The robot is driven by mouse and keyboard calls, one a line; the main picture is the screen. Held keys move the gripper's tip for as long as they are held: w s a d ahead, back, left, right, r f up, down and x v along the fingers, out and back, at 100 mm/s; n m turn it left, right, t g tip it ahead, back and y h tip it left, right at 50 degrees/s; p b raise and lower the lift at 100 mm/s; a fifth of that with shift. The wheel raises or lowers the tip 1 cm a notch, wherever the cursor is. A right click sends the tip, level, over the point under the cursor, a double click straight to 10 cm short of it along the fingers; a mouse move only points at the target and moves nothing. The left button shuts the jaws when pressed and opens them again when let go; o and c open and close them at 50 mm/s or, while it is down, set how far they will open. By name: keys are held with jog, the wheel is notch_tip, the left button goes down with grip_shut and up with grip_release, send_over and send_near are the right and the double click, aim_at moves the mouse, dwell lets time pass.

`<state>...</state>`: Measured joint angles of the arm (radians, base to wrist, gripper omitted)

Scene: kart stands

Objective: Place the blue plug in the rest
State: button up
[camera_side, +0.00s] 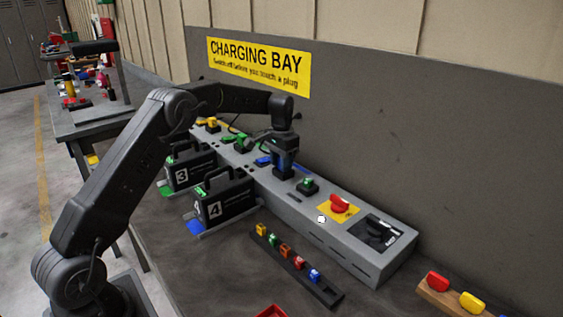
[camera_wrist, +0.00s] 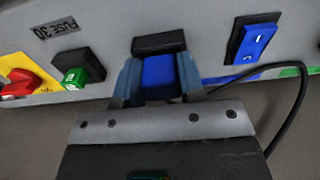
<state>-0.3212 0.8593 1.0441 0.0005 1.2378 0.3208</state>
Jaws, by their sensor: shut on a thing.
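The blue plug (camera_wrist: 158,78) is in the wrist view, gripped between the two fingers of my gripper (camera_wrist: 160,84). Its far end meets or lies just before a black block (camera_wrist: 158,43) on the grey charging unit, which looks like the rest. I cannot tell whether the plug is seated in it. In the side view my gripper (camera_side: 285,172) points down at the unit's top (camera_side: 325,193), and the plug is mostly hidden there. A blue switch (camera_wrist: 252,43) is to the right in the wrist view.
A green fuse (camera_side: 307,184) in a black holder and a red knob (camera_side: 340,203) on yellow are beside my gripper. Battery packs 3 (camera_side: 190,170) and 4 (camera_side: 224,200) stand before the unit. A black cable (camera_wrist: 300,95) loops right. A fuse strip (camera_side: 298,264) lies in front.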

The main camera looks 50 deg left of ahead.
jog(key=shift+f, duration=0.15)
jog(key=o, duration=0.9)
jog(key=shift+o, duration=0.2)
